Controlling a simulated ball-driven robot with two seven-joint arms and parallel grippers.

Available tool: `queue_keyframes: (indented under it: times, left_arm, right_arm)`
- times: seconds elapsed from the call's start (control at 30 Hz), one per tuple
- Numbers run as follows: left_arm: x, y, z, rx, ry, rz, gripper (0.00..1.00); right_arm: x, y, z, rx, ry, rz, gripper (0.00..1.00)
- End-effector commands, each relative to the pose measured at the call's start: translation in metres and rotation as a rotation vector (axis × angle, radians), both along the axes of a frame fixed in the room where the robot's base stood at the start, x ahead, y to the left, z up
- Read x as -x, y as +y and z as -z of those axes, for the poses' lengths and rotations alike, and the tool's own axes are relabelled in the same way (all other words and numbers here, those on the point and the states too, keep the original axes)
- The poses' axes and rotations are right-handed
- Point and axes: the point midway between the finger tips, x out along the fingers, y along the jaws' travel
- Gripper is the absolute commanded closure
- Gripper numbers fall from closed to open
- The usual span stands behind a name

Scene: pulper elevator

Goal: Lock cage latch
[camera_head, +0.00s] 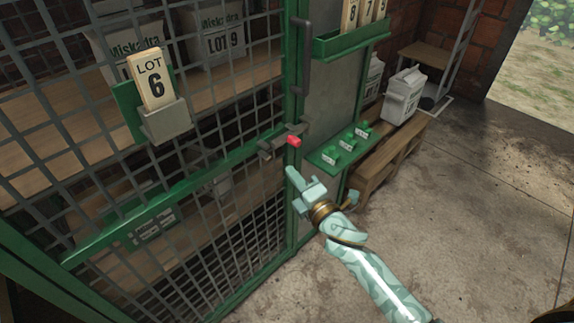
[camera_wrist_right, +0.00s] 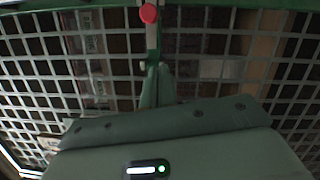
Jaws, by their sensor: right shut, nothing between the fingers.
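The cage latch (camera_head: 280,139) is a grey bolt on the green frame of the mesh cage door (camera_head: 190,185). It has a red knob (camera_head: 293,141) at its right end. My right gripper (camera_head: 289,172) is shut and empty, a little below the knob and apart from it in the head view. In the right wrist view the red knob (camera_wrist_right: 149,13) shows at the top, beyond the tips of my right gripper (camera_wrist_right: 153,66). I cannot tell whether the bolt is engaged. My left gripper is not in view.
A dark vertical handle (camera_head: 302,55) sits on the frame above the latch. A green shelf (camera_head: 328,158) with small green blocks juts out to the right. A LOT 6 card (camera_head: 152,80) stands in a holder on the mesh. A wooden bench (camera_head: 395,160) holds white bags; the floor at right is clear.

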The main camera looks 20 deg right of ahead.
Motion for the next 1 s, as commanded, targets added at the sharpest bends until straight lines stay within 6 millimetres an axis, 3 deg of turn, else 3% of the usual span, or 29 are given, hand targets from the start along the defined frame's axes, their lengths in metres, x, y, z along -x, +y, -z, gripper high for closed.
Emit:
queue_keyframes:
  times: [0.1, 0.33, 1.0]
  left_arm:
    - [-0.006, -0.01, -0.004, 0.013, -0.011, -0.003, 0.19]
    - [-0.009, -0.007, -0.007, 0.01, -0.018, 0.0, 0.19]
    - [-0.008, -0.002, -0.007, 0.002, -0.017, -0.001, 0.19]
  right_arm:
    - [0.021, -0.002, -0.001, -0.001, 0.0, 0.0, 1.0]
    - [0.048, -0.005, 0.002, -0.001, 0.0, 0.0, 1.0]
    - [0.052, -0.005, 0.003, -0.016, 0.002, -0.001, 1.0]
